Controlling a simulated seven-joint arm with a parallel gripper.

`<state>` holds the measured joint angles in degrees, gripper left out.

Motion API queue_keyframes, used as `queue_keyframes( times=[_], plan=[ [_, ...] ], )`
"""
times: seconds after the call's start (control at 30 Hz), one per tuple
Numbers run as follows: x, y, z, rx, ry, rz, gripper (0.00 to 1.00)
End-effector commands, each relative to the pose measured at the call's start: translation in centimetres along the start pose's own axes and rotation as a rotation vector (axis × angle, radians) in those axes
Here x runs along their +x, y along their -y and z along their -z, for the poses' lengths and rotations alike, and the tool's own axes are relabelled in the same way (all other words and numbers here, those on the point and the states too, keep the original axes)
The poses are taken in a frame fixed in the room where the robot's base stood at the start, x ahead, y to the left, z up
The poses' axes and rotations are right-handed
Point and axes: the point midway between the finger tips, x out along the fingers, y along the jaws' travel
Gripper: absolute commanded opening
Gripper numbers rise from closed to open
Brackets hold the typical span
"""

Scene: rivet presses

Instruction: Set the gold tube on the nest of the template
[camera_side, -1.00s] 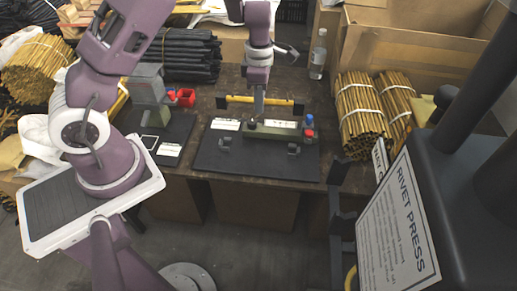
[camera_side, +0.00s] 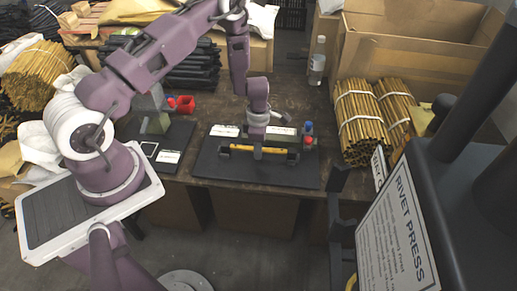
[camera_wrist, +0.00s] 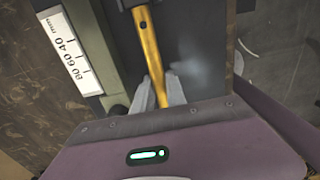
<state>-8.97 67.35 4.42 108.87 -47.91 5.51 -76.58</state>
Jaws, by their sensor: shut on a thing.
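My gripper (camera_side: 257,154) is shut around the middle of the gold tube (camera_side: 240,148), which lies crosswise over the black template board (camera_side: 210,172). The tube's ends line up with the nest's two small dark supports (camera_side: 224,151), near the left and right of the board. I cannot tell whether the tube rests in them or sits just above. In the wrist view the gripper fingers (camera_wrist: 158,92) pinch the gold tube (camera_wrist: 151,50), and a dark support (camera_wrist: 129,4) shows at its far end. The other end is hidden by my gripper.
A scale strip (camera_wrist: 70,50) runs along the board's back rail. Red and blue caps (camera_side: 308,133) stand at the rail's right end. Bundled gold tubes (camera_side: 358,120) lie right, with a bottle (camera_side: 317,62) behind.

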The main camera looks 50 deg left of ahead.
Motion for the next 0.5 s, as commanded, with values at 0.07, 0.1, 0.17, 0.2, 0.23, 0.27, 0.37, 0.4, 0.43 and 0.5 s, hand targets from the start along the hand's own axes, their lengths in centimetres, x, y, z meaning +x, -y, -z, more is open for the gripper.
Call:
queue_keyframes(
  times=[0.07, 0.1, 0.17, 0.2, 0.23, 0.27, 0.37, 0.4, 0.43, 0.5],
  plan=[
    [0.04, 0.01, 0.01, 0.000, 0.000, 0.000, 0.00],
    [0.16, 0.00, 0.01, 0.000, 0.000, 0.000, 0.00],
    [0.19, 0.00, 0.01, 0.000, 0.000, 0.000, 0.24],
    [0.18, -0.01, 0.01, 0.000, 0.000, 0.000, 0.32],
    [0.17, 0.00, 0.01, 0.000, 0.000, 0.000, 0.38],
    [0.17, 0.00, 0.01, 0.000, 0.000, 0.000, 0.39],
    [0.16, 0.00, 0.01, 0.000, 0.000, 0.000, 0.39],
    [0.16, 0.00, 0.01, 0.000, 0.000, 0.000, 0.39],
    [0.16, 0.00, 0.01, 0.000, 0.000, 0.000, 0.39],
    [0.15, 0.00, 0.01, 0.000, 0.000, 0.000, 0.39]
  ],
)
